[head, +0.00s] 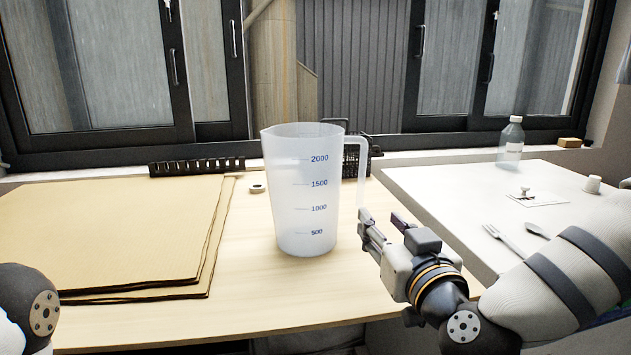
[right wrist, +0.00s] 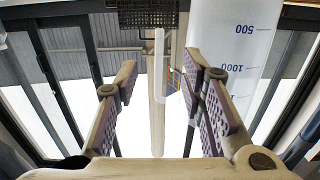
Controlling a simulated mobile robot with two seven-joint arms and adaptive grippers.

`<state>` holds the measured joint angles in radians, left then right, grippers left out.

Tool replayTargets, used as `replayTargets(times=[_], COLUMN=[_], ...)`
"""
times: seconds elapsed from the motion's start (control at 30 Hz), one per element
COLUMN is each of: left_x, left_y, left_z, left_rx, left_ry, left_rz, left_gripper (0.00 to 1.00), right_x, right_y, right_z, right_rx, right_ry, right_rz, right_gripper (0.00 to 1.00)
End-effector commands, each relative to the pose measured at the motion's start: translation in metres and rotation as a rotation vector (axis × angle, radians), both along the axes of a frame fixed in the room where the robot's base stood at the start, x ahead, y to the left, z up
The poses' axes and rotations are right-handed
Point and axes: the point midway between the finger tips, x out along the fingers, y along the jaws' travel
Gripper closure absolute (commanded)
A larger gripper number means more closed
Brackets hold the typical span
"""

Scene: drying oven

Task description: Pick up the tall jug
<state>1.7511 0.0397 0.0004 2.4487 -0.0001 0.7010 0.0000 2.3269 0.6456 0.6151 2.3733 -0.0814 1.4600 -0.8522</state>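The tall jug (head: 305,190) is a translucent white measuring jug with blue marks up to 2000. It stands upright on the wooden table, its handle (head: 362,160) on the right side. My right gripper (head: 381,222) is just to the right of the jug, below the handle in the picture, open and empty. In the right wrist view the handle (right wrist: 158,90) shows between the two spread fingers, and the jug body (right wrist: 236,45) is at the upper right. I cannot see contact. My left gripper is out of view; only part of my left arm shows at the lower left.
Cardboard sheets (head: 110,235) lie on the left of the table. A small ring (head: 257,188) and a black rack (head: 196,166) are behind. A white surface (head: 440,190) on the right holds a bottle (head: 511,140), a fork (head: 503,239) and a spoon (head: 536,230). Bare wood lies before the jug.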

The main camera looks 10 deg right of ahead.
Motion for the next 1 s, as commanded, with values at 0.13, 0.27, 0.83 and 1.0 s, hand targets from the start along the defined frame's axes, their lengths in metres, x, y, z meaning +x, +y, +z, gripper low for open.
replayTargets(times=[0.13, 0.27, 0.83, 1.0], left_x=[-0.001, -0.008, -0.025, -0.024], left_y=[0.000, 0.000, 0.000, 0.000], left_z=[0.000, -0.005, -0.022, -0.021], left_rx=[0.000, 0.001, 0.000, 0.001], left_ry=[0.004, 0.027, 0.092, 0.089], left_rz=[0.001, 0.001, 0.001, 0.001], left_gripper=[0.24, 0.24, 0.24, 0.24], right_x=[0.009, 0.040, 0.122, 0.121], right_y=[-0.001, 0.000, 0.002, 0.002], right_z=[0.006, 0.000, 0.003, 0.006], right_rx=[0.000, 0.000, -0.001, 0.000], right_ry=[-0.015, -0.008, -0.009, -0.013], right_rz=[-0.007, -0.008, -0.005, -0.004], right_gripper=[0.63, 0.63, 0.63, 0.66])
